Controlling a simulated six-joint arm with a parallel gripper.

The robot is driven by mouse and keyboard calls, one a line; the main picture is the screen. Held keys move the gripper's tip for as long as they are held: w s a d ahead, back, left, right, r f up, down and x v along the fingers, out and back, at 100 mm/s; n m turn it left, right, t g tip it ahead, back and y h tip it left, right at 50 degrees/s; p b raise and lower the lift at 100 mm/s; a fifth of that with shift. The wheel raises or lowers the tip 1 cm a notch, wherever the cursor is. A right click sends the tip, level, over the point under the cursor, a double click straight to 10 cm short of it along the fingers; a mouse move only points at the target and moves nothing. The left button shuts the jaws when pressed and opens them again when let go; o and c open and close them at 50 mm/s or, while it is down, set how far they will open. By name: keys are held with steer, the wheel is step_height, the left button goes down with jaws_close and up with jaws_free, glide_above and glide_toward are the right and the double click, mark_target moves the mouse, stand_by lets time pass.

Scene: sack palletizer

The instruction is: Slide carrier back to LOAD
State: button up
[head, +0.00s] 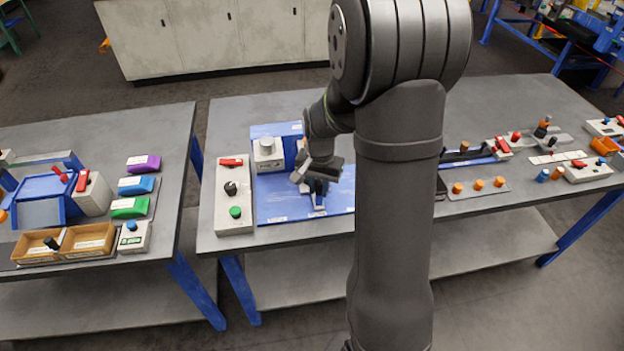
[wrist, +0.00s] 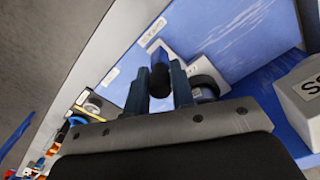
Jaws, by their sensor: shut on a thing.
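My gripper (head: 317,188) is low over the blue base plate (head: 345,200) of the middle table. In the wrist view its two blue-grey fingers (wrist: 157,80) stand on either side of a dark upright handle (wrist: 159,83) and are shut on it. I take this handle to be the carrier's. The carrier's body is mostly hidden by my gripper, so its exact place along the plate is hard to tell. A white label (wrist: 152,33) lies on the plate's edge, but I cannot read it. No LOAD marking is legible.
A grey box (head: 267,155) stands at the plate's back left. A control box (head: 234,200) with a red switch, a black knob and a green button stands left of the plate. My arm hides the table right of it. Orange knobs (head: 479,185) stand farther right.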

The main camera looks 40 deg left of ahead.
steer(key=shift+w+d, duration=3.55)
steer(key=shift+w, duration=0.1)
steer(key=o, duration=1.1)
steer(key=shift+r, duration=0.1)
steer(key=shift+r, duration=2.15)
steer(key=shift+r, duration=0.15)
step_height(320, 180, up, 3)
steer(key=shift+r, duration=0.1)
